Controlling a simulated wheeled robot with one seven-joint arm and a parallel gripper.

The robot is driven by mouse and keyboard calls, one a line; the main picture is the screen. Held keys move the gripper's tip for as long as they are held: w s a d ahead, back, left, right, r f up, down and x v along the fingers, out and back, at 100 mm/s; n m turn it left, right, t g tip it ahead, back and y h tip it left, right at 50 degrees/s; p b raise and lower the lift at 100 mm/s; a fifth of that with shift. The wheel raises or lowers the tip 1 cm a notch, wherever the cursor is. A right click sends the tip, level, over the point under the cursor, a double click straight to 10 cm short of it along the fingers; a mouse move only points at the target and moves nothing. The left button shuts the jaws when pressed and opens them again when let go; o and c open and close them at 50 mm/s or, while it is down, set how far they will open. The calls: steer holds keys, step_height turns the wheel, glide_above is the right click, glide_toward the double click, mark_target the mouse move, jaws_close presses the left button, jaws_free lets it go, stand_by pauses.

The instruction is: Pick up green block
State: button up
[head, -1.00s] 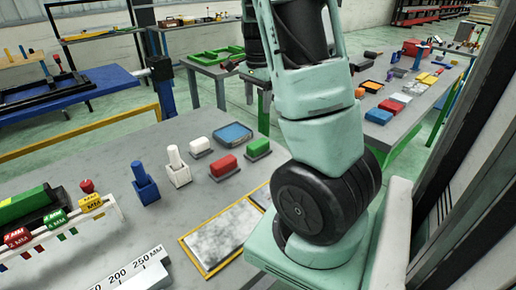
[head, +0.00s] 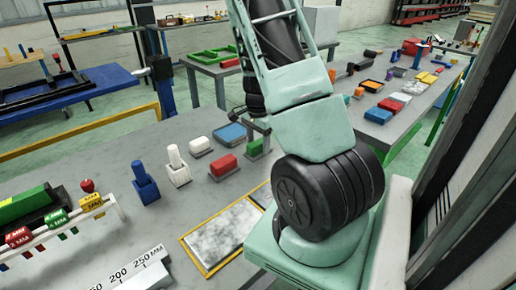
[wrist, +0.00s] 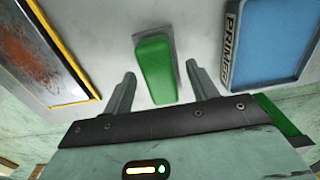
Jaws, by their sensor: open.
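The green block (wrist: 155,72) lies on a grey base on the table, between and just beyond my fingertips in the wrist view. In the head view the green block (head: 254,147) is partly hidden by my gripper (head: 258,128), which reaches down over it. My gripper (wrist: 160,80) is open, one finger on each side of the block with gaps showing. I cannot tell the exact height of the fingertips over the table.
A red block (head: 223,166) and a white block (head: 200,146) sit to the left. A blue tray (head: 229,134) lies behind; it also shows in the wrist view (wrist: 265,40). A yellow-framed plate (head: 222,232) lies in front.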

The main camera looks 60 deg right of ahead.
mark_target(258, 142)
steer(key=shift+f, duration=0.55)
steer(key=c, duration=1.1)
steer(key=shift+c, duration=0.2)
steer(key=shift+r, duration=0.15)
step_height(258, 142, up, 10)
steer(key=shift+f, duration=0.1)
